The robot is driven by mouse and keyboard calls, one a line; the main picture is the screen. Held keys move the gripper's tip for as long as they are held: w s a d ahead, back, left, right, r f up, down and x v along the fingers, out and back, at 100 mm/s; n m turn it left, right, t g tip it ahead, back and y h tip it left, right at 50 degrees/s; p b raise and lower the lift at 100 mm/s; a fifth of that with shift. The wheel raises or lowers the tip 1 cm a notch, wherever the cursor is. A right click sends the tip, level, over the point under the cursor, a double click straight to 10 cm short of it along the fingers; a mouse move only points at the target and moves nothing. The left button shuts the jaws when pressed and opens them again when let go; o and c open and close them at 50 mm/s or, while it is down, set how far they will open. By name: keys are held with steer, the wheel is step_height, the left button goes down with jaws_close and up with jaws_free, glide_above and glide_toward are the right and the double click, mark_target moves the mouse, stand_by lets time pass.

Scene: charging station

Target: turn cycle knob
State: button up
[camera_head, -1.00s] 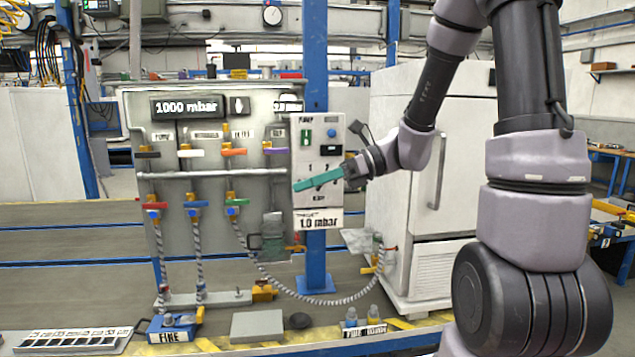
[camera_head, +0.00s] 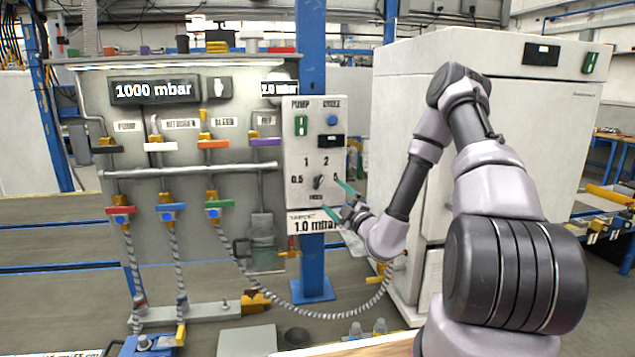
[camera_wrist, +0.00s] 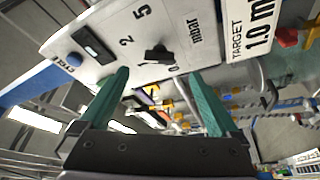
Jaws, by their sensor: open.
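The white control panel (camera_head: 298,222) carries the labels PUMP and CYCLE. A blue round control (camera_head: 332,121) sits under CYCLE and also shows in the wrist view (camera_wrist: 75,59). Lower down is a black dial knob (camera_head: 319,181) among the marks 0.5, 1, 2 and a partly hidden mark. My gripper (camera_head: 338,200) is at the panel's lower right, close to the black knob. In the wrist view, its teal fingers (camera_wrist: 157,74) are spread apart and empty. The black knob (camera_wrist: 157,53) lies just beyond the fingertips, roughly between them; I see no contact.
A green switch (camera_head: 301,125) is under PUMP. Coloured valve handles (camera_head: 212,144) and a horizontal pipe (camera_head: 190,172) are left of the panel. A tall white cabinet (camera_head: 540,110) stands behind my arm at right. A hose (camera_head: 300,297) hangs below the panel.

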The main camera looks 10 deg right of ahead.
mark_target(319, 186)
steer(key=x, duration=1)
steer(key=shift+s+r, duration=0.1)
steer(key=shift+r, duration=0.05)
steer(key=c, duration=1.4)
